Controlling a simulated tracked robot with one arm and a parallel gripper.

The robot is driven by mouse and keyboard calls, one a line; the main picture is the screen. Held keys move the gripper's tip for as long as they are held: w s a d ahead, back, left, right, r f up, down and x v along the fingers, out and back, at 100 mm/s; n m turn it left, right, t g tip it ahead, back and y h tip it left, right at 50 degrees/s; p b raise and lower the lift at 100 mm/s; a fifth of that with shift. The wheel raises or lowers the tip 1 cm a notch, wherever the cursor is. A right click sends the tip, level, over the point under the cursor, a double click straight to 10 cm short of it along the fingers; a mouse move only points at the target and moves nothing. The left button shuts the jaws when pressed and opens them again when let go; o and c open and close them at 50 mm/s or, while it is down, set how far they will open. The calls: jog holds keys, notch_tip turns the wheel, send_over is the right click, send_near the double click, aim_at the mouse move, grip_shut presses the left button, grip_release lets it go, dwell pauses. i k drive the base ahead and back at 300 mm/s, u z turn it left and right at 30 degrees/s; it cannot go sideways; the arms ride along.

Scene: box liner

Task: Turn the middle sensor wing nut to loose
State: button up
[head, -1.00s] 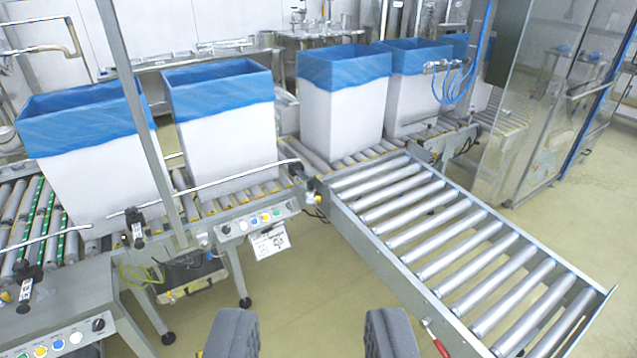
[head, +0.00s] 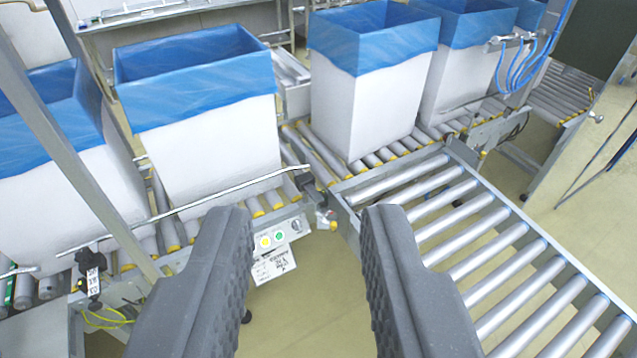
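My gripper (head: 309,215) is open and empty, its two dark grey fingers reaching up from the bottom of the view. A black sensor bracket (head: 92,278) with a white label sits on the conveyor's front side at the lower left, just left of the slanted metal post. It matches the middle of the three brackets in the earlier view. Its wing nut is too small to tell apart or to read its setting. Another dark bracket (head: 316,190) stands at the conveyor corner, beyond and between the fingertips. My fingers appear to touch neither.
White boxes with blue liners (head: 215,150) stand on the roller conveyor. A slanted metal post (head: 70,130) crosses the left side. A side roller conveyor (head: 480,228) extends to the lower right.

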aim_at(324, 216)
jog(key=u, duration=0.15)
jog(key=i, duration=1.6)
jog(key=u, duration=0.15)
